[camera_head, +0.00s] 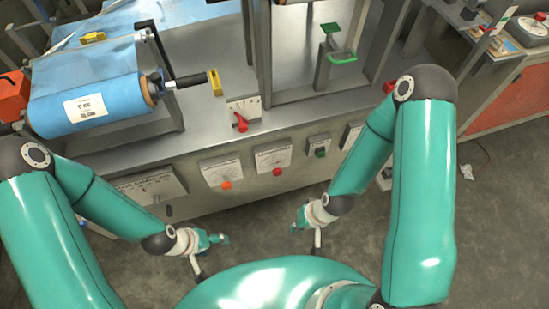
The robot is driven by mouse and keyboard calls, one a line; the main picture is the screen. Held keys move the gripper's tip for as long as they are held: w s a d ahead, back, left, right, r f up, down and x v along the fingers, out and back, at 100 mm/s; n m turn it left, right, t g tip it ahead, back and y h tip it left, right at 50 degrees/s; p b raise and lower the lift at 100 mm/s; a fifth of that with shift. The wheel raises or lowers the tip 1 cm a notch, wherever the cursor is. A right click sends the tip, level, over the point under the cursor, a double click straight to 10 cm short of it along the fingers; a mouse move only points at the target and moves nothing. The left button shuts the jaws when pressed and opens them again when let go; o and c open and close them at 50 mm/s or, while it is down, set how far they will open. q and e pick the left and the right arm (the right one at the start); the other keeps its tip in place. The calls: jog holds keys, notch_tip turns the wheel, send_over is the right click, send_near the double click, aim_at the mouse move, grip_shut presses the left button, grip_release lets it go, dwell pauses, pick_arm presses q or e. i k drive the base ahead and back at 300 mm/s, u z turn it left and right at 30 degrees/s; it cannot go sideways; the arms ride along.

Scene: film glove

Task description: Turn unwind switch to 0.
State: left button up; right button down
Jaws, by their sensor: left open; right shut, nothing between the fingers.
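The front panel of the grey machine (200,140) holds several controls, and their labels are too small to read, so I cannot tell which is the unwind switch. A red lever (241,123) sits on a pale plate on the machine's top. At the left is a wide dial plate (152,186). My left gripper (210,256) is open, in front of the panel and apart from it. My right gripper (306,240) is shut and empty, also apart from it.
A blue film roll (85,105) with a black crank handle (188,80) lies on the machine at the upper left. A green-handled part (342,57) stands at the top centre. Grey floor (255,225) is open between my grippers and the panel.

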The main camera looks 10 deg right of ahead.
aim_at(276, 172)
jog(key=k, duration=1.3)
jog(key=u, duration=0.15)
jog(key=i, duration=0.9)
jog(key=z, duration=0.2)
